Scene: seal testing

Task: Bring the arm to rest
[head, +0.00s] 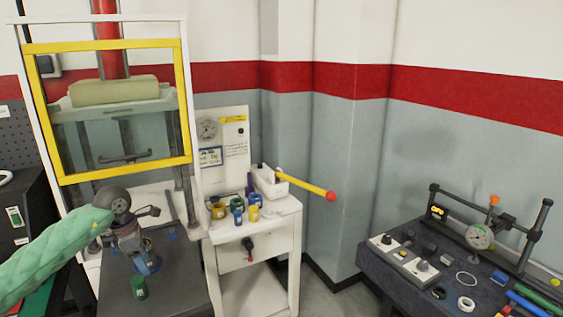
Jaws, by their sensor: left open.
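My left arm (55,255), in a green sleeve, comes in from the left. Its gripper (143,250) points down over the dark table of the yellow-framed press (112,44). The gripper is open. A blue part (149,265) is right at its fingertips; I cannot tell whether they touch it. A small green cylinder (139,287) stands on the press table nearer to me. My right gripper is not in view.
A white cabinet (268,222) right of the press carries several blue and yellow cylinders and a pump with a long yellow lever (305,185) ending in a red knob. A dark bench (400,272) with a gauge fixture stands at right. Floor shows between them.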

